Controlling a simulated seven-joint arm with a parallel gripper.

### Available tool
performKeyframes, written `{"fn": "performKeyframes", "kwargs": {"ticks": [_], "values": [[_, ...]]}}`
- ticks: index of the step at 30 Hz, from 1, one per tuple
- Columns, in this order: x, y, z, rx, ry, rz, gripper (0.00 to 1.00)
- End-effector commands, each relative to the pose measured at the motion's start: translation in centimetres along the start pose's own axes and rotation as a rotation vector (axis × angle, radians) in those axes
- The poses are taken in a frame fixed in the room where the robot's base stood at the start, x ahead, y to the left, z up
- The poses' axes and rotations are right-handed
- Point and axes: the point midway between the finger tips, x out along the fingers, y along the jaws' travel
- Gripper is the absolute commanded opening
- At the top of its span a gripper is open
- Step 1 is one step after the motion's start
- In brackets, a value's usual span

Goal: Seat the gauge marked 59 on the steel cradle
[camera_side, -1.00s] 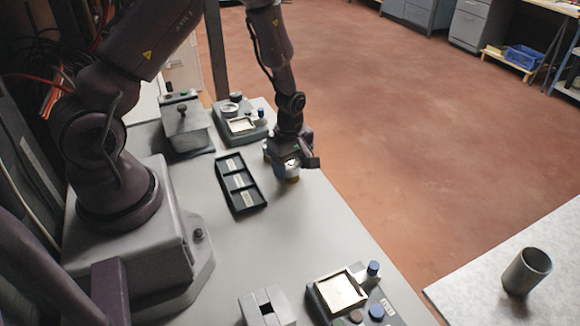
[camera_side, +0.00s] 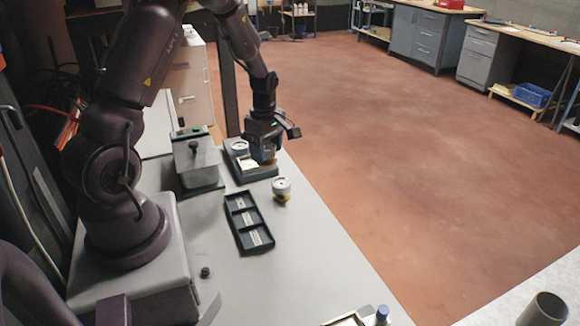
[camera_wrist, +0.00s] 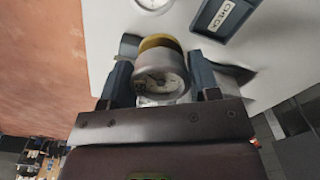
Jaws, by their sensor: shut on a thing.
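My gripper (camera_side: 264,148) is at the far end of the bench, beside and partly in front of the far dark station (camera_side: 255,173). In the wrist view, its two fingers (camera_wrist: 158,75) are shut on a round pale-grey gauge (camera_wrist: 160,72) with a yellow base. A second gauge (camera_side: 281,185), white with a yellow base, stands upright on the bench nearer the camera. The far station has a pale metallic square plate (camera_side: 247,163); I cannot tell whether this is the steel cradle. The gripper hides part of the station.
A black tray (camera_side: 248,222) with several labelled compartments lies on the bench. A grey box with a black knob (camera_side: 196,160) stands left of the far station. Another station (camera_side: 350,320) is cut off at the bottom edge. The bench between is mostly clear.

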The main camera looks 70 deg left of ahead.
Motion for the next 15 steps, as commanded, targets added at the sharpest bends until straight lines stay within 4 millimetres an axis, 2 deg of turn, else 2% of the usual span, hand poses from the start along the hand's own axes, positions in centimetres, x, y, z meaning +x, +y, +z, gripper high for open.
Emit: {"fn": "performKeyframes", "kwargs": {"ticks": [1, 3, 7, 11, 15], "values": [[0.1, 0.5, -2.3, -0.040, 0.000, 0.003, 0.26], [0.1, 1.0, -4.7, -0.073, 0.000, 0.005, 0.26], [-0.1, 1.7, -7.8, -0.097, 0.000, 0.009, 0.26], [-0.7, 2.8, -8.3, -0.054, -0.003, 0.016, 0.26], [0.0, 2.5, -8.2, -0.036, -0.006, 0.005, 0.26]]}}
